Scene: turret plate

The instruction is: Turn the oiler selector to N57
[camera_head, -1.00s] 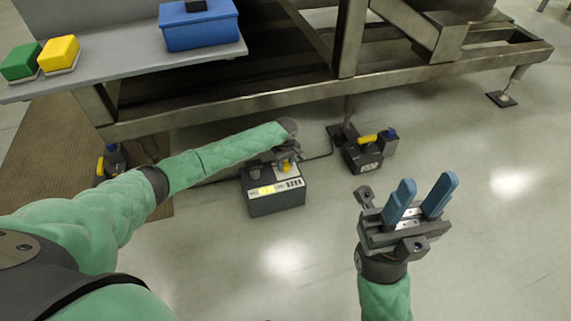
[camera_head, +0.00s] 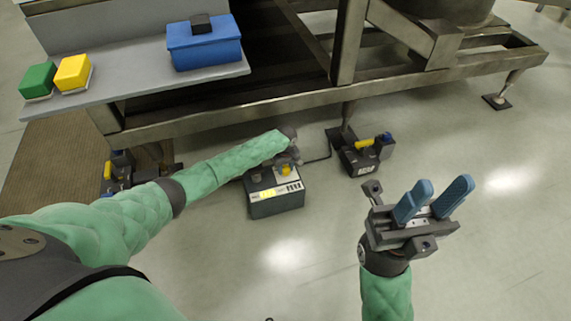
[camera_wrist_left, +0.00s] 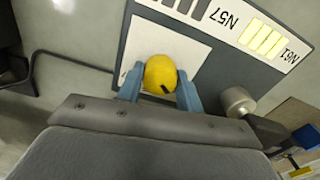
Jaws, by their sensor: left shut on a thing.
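The oiler (camera_head: 276,205) is a dark box with a light top panel, on the floor under the steel frame. Its selector is a round yellow knob (camera_wrist_left: 160,74) with a black mark on its edge, pointing to the lower right in the left wrist view. My left gripper (camera_wrist_left: 160,88) is shut on the knob, one blue finger on each side. In the head view my left gripper (camera_head: 290,160) is mostly hidden by its arm. The panel shows labels N57 (camera_wrist_left: 224,20) and N61 (camera_wrist_left: 290,50), with yellow bars between them. My right gripper (camera_head: 432,200) is open and empty over the floor.
A second dark unit with a yellow handle (camera_head: 364,155) stands right of the oiler by a frame leg. A grey shelf (camera_head: 130,85) holds a blue box (camera_head: 204,45), a yellow block (camera_head: 73,72) and a green block (camera_head: 38,79). Floor in front is clear.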

